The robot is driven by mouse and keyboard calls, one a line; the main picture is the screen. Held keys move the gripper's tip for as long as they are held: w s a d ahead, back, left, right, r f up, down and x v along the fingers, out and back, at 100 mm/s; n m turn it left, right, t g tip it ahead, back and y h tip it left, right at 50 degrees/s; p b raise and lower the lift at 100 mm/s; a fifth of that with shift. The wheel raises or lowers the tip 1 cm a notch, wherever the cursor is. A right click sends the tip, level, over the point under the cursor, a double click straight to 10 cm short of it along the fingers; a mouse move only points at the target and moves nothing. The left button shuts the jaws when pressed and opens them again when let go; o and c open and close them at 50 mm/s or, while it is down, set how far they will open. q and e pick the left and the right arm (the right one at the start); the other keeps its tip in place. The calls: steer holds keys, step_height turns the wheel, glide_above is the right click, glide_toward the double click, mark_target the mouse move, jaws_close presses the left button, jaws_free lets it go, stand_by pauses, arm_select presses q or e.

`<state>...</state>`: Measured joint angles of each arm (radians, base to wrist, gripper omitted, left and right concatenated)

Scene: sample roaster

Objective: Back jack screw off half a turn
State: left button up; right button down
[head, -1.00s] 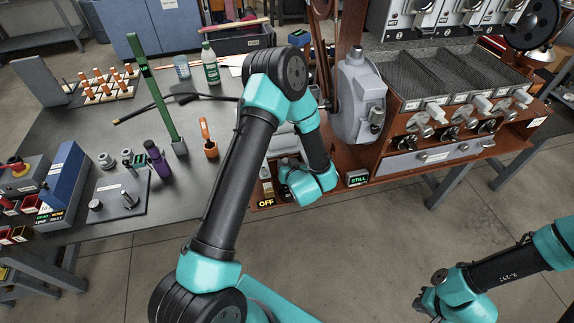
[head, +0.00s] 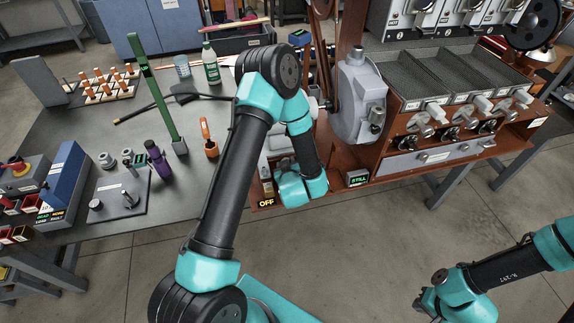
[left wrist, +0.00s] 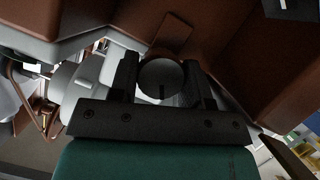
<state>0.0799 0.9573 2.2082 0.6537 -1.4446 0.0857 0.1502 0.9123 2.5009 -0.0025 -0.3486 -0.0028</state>
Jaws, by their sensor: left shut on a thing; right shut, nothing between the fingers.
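In the left wrist view, a round grey screw head (left wrist: 161,76) with a short dark mark on its face sits between the two black fingers of my left gripper (left wrist: 165,88). I take it to be the jack screw. The left gripper is shut on it, under the brown roaster frame. In the head view, my left wrist hides the left fingers and the screw. It is at the lower left of the brown roaster stand (head: 337,183), by the OFF sign (head: 266,202). My right gripper (head: 424,305) is shut and empty over the floor, away from the roaster.
A STILL display (head: 357,178) is just right of my left wrist. A grey motor-like housing (head: 358,95) stands above it. On the dark bench are a green upright bar (head: 158,100), an orange-handled tool (head: 208,138) and a purple cylinder (head: 157,161). Floor in front is clear.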

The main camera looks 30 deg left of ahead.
arm_select(q)
steer(key=shift+n+t, duration=0.3)
stand_by(0.4)
steer(key=o, duration=0.9)
